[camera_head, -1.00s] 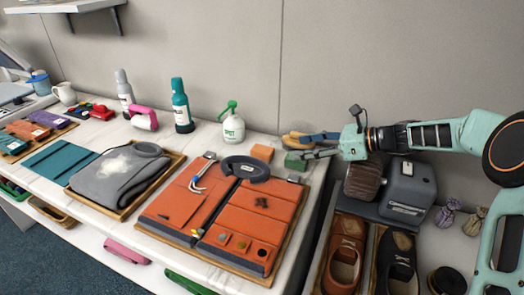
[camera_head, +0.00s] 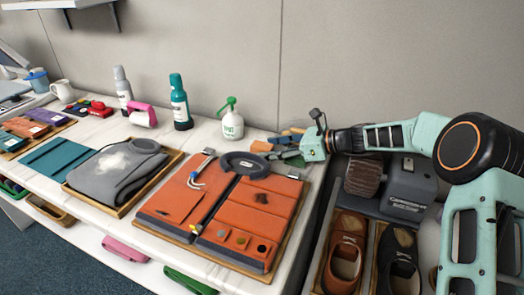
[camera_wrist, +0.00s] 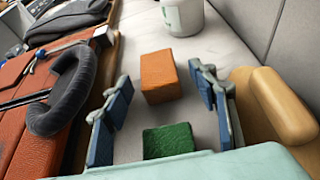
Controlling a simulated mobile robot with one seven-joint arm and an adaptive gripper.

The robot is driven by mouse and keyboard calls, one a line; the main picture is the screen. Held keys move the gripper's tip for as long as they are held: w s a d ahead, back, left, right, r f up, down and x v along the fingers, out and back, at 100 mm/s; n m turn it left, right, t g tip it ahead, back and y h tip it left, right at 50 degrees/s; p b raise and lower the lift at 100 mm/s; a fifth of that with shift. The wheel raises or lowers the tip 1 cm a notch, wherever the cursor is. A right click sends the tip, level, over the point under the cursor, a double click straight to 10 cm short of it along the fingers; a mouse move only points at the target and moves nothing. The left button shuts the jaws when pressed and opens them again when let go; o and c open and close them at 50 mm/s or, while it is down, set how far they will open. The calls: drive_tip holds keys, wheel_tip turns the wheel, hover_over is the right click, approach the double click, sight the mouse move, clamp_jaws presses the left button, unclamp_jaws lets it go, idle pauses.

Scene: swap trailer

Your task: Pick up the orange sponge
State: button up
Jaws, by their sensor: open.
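The orange sponge (camera_head: 261,146) is a small block on the white counter behind the orange folder, partly covered by my gripper in the head view. In the wrist view the orange sponge (camera_wrist: 160,76) lies ahead, just beyond the fingertips and roughly centred between them. A green sponge (camera_wrist: 168,141) lies nearer my palm, between the fingers, partly hidden by my gripper's body. My gripper (camera_wrist: 158,92) is open with blue pads on both sides and nothing held. In the head view my gripper (camera_head: 281,145) reaches in from the right, low over the counter.
An orange folder with a dark grey curved handle (camera_wrist: 65,92) is close left of the fingers. A wooden-handled object (camera_wrist: 285,103) is close right, by the wall. Shoes (camera_head: 344,250) sit lower right.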

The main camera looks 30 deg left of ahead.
sight(271, 147)
drive_tip(key=shift+c, duration=0.5)
drive_tip(key=c, duration=1)
drive_tip(key=shift+o, duration=0.2)
drive_tip(key=shift+r, duration=0.6)
wheel_tip(271, 147, up, 2)
drive_tip(key=shift+r+p, duration=0.2)
drive_tip(key=shift+p, duration=0.15)
drive_tip(key=s+r+p, duration=0.1)
drive_tip(key=s+r, duration=0.8)
drive_tip(key=s, duration=0.4)
drive_tip(key=shift+s+d+r, duration=0.15)
drive_tip(key=shift+s+r, duration=0.1)
drive_tip(key=shift+s, duration=0.05)
